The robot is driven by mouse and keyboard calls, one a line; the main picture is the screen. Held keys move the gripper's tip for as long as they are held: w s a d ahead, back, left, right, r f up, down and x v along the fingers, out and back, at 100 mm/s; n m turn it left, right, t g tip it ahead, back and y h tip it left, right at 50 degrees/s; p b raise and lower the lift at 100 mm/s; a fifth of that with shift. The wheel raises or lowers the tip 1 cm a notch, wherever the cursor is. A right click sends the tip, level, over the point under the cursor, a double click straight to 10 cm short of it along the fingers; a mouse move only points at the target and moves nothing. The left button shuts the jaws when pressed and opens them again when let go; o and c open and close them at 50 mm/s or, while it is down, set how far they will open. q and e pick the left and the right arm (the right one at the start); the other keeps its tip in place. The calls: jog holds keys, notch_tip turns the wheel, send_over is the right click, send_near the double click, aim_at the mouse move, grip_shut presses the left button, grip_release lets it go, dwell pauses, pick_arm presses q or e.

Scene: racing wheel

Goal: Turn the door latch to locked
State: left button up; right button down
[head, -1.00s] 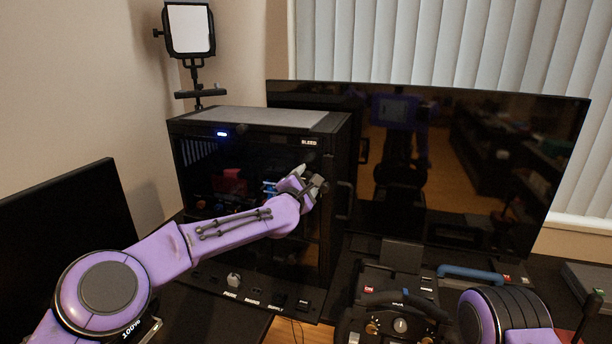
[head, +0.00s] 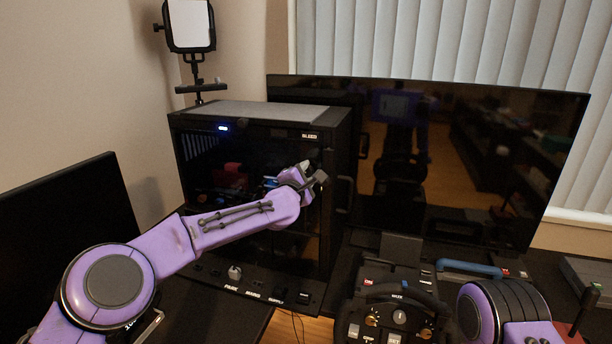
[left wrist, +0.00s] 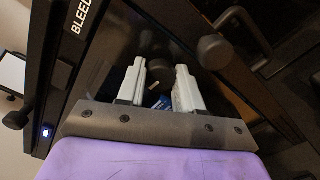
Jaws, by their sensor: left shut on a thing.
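The door latch (left wrist: 154,72) is a dark round knob with a small pale mark, on the front of the black computer case (head: 240,155). In the left wrist view it sits between the two grey fingers of my left gripper (left wrist: 159,88). The left gripper is shut on it. In the head view my left gripper (head: 313,178) is at the right edge of the case's dark glass door and hides the latch. Whether the latch reads locked cannot be told. My right gripper is out of view; only a purple part of that arm shows at lower right.
A dark round knob (left wrist: 215,52) and a curved handle (left wrist: 243,30) lie beside the gripper. A control panel (head: 255,290) with knobs sits below the case. A large monitor (head: 470,170) stands to the right, with a steering wheel (head: 398,310) in front.

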pick_arm(q)
jog(key=m+b, duration=0.1)
jog(key=m, duration=0.2)
jog(key=shift+d+f, duration=0.1)
jog(key=m, duration=0.9)
jog(key=shift+f, duration=0.1)
jog(key=shift+m+b, duration=0.35)
jog(key=shift+m, duration=1.85)
jog(key=shift+f, duration=0.1)
jog(key=o, duration=1)
jog(key=shift+o, duration=0.2)
